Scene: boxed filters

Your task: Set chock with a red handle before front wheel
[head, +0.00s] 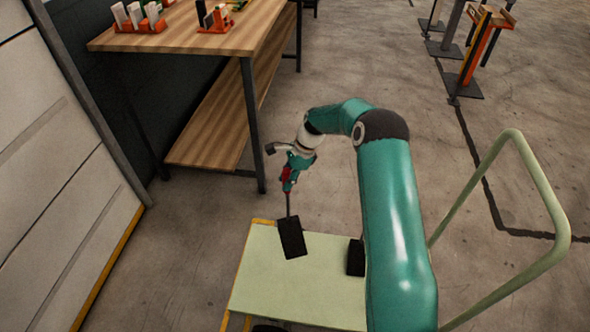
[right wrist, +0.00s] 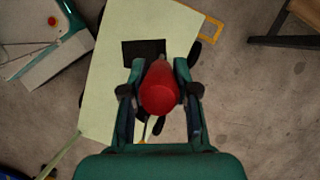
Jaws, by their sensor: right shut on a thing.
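My right gripper (head: 287,177) is shut on the red handle (head: 286,174) of a black chock (head: 291,238). The chock hangs below the gripper on a thin rod and shows over the left part of the pale green cart deck (head: 262,283). I cannot tell whether it touches the deck. In the right wrist view the red handle (right wrist: 160,92) sits between the fingers, with the black chock (right wrist: 143,48) behind it. A dark wheel-like shape (head: 268,328) shows at the bottom edge of the head view. My left gripper is not in view.
A second black block (head: 356,258) is on the deck, partly hidden by my arm. The cart's push handle (head: 513,150) rises at right. A wooden workbench (head: 215,40) with racks stands at back left. Stands (head: 468,75) are at back right. Concrete floor left of the cart is clear.

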